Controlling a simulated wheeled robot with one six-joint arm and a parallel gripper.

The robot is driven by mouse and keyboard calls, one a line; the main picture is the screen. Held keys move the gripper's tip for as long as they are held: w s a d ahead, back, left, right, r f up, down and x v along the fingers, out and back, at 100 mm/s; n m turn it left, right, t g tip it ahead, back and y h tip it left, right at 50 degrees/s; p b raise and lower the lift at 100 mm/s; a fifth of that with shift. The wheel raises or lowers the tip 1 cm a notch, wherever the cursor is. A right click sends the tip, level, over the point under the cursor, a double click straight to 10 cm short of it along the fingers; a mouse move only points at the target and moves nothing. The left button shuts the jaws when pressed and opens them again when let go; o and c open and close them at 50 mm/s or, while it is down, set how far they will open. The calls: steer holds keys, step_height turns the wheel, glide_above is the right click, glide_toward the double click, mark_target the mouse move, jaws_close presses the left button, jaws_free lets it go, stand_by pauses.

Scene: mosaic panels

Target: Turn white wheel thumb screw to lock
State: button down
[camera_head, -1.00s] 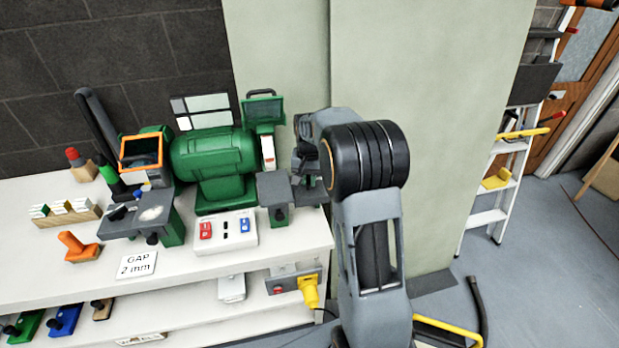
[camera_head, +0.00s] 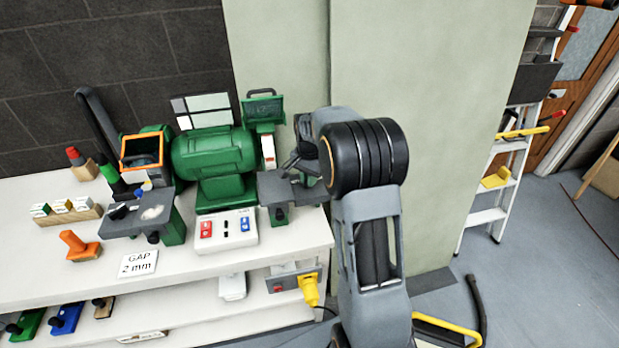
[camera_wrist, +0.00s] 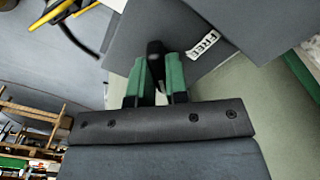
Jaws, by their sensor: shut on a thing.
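The green bench grinder (camera_head: 213,158) stands on the white bench. Its white wheel (camera_head: 268,151) shows at its right end, with a grey tool rest (camera_head: 280,188) in front. In the wrist view, my gripper (camera_wrist: 158,70) has its green-padded fingers shut on a black thumb screw (camera_wrist: 155,47). Only the screw's dark top shows between and beyond the fingertips. A white label reading FREE (camera_wrist: 203,43) lies on the grey plate beside it. In the head view my gripper (camera_head: 297,163) is at the right end of the tool rest, and its fingertips are partly hidden.
A switch box (camera_head: 227,231) with red and blue buttons sits in front of the grinder. A GAP 2 mm card (camera_head: 138,263) and an orange-handled tool (camera_head: 80,246) lie left. A yellow plug (camera_head: 310,288) hangs below the bench edge. A stepladder (camera_head: 510,180) stands right.

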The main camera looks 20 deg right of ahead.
steer(key=c, duration=1.1)
jaws_free()
step_height(320, 180, up, 14)
steer(key=shift+f, duration=0.1)
steer(key=shift+s+a+f+n+t, duration=0.8)
steer(key=shift+s+a+n, duration=1.05)
steer(key=shift+s, duration=1.85)
steer(key=shift+s+a+f+n+t, duration=0.45)
steer(key=shift+s+a+f+n, duration=1)
steer(key=shift+s, duration=2.2)
steer(key=shift+s+a+f+n+t, duration=0.6)
steer(key=shift+s+a+n, duration=1.65)
steer(key=shift+s, duration=1.45)
